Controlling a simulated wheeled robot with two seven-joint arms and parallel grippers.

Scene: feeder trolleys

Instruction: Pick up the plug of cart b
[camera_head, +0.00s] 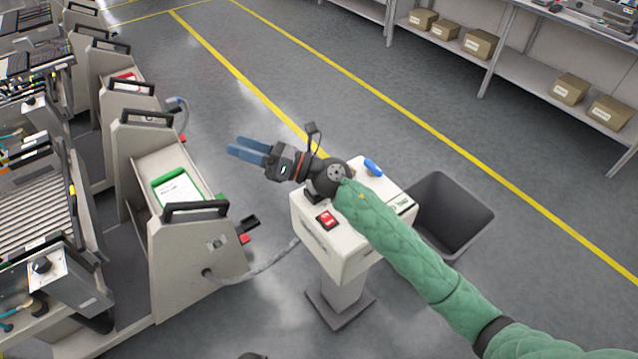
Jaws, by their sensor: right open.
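My right gripper (234,147), with blue fingers, points left over the floor between the carts and a white pedestal box (340,262). Its jaws are open and nothing shows between them. The nearest cart (195,255) has a grey cable (262,267) running from its side to the pedestal box; the cable's end there is not clear. A farther cart (150,135) has a cable with a grey-blue end, seemingly a plug (176,101), near its top, left of and beyond my gripper. A blue piece (373,167) sits on the box top. I cannot read which cart is b. My left gripper is out of view.
Shelves with cardboard boxes (480,43) line the upper right. The floor beyond the gripper, with yellow lines, is clear.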

